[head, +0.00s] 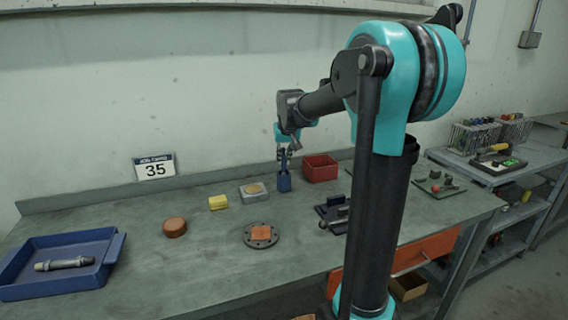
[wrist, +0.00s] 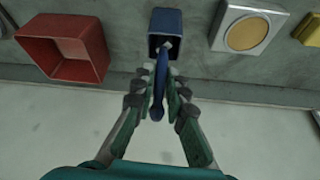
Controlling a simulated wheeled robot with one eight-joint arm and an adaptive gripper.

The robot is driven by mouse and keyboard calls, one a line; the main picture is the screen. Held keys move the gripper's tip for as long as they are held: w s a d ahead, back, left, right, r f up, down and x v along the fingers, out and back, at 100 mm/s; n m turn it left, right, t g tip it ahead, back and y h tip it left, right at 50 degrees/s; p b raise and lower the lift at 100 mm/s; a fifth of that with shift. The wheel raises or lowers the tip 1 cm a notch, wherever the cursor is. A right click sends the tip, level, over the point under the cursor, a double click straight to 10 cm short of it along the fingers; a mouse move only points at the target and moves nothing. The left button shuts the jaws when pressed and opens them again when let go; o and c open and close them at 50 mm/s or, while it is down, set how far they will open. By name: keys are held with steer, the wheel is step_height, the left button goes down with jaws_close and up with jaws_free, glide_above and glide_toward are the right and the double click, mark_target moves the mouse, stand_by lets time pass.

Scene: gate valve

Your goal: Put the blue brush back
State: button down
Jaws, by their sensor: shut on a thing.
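My gripper (head: 284,152) is at the back of the bench, pointing down, above a blue square holder (head: 284,184). In the wrist view, my gripper (wrist: 158,92) is shut on the slim blue brush (wrist: 160,72), with a finger on each side of it. The brush's far end, with a pale tip, lies over the open mouth of the blue holder (wrist: 165,20) in that view. I cannot tell how deep the tip sits in the holder. In the head view the brush is small and mostly hidden by the fingers.
A red bin (head: 320,168) stands close to the right of the holder, and a grey block with a tan disc (head: 253,192) close to its left. A yellow block (head: 219,202), a round flange (head: 261,236) and a blue tray (head: 62,282) are farther off.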

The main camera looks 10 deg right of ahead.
steer(key=shift+f, duration=0.9)
steer(key=shift+f, duration=0.1)
steer(key=c, duration=1.5)
jaws_free()
steer(key=shift+c, duration=0.2)
steer(key=v, duration=1.2)
